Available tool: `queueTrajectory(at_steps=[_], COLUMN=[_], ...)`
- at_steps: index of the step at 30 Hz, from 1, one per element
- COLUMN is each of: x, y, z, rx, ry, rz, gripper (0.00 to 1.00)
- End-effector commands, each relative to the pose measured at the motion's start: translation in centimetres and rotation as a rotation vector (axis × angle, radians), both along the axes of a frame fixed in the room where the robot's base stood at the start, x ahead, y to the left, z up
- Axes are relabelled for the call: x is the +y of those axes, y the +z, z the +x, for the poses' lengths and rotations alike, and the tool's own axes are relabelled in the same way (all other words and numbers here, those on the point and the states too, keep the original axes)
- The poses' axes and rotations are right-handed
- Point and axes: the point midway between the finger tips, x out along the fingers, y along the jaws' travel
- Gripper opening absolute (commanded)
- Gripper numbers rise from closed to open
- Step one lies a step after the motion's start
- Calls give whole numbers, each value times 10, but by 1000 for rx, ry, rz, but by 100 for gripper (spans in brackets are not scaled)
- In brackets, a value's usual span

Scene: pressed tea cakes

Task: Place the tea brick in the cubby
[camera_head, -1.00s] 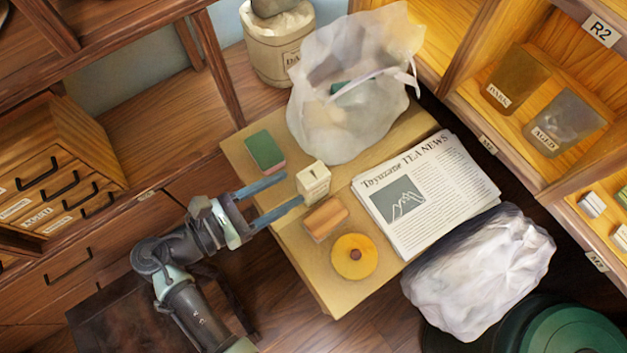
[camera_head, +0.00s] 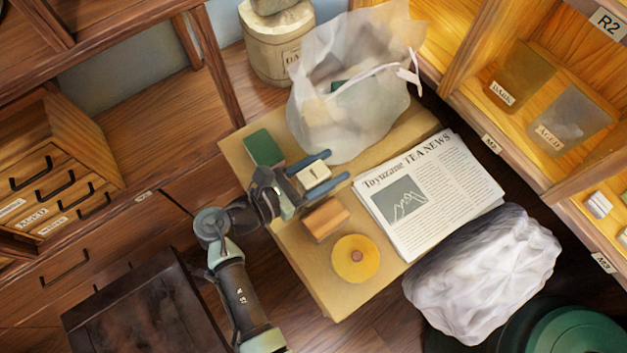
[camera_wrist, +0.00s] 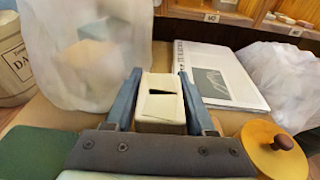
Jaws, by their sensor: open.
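A small cream block (camera_head: 313,174) with a dark mark stands on the wooden table (camera_head: 335,296). My gripper (camera_head: 331,167) is open, with one blue finger on each side of this block. In the wrist view the block (camera_wrist: 160,103) sits between the fingers (camera_wrist: 158,88), and I cannot tell if they touch it. A green-topped block (camera_head: 264,148) lies behind my gripper, and an orange-brown block (camera_head: 326,219) lies in front of it. Which block is the tea brick is not clear. The shelf on the right has open cubbies (camera_head: 474,92).
A translucent bag (camera_head: 335,125) stands close beyond my gripper. A newspaper (camera_head: 428,195), a yellow disc with a knob (camera_head: 354,259) and a crumpled white bag (camera_head: 482,270) are to the right and front. Dark bins (camera_head: 522,77) occupy a shelf compartment.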

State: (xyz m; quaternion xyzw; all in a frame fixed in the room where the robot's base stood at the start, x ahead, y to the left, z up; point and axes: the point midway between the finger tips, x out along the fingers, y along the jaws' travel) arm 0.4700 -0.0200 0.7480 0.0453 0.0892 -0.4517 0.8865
Motion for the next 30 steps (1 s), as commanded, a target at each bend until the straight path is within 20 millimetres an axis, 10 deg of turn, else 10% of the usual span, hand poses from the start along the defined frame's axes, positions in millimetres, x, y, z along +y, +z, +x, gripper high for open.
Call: queueTrajectory(at_steps=[11, 22, 30], x=[1, 1, 0], y=[0, 7, 59], z=[0, 0, 0], rx=[0, -2, -5], ry=[0, 1, -1], rz=[0, 0, 1], gripper=[0, 0, 0])
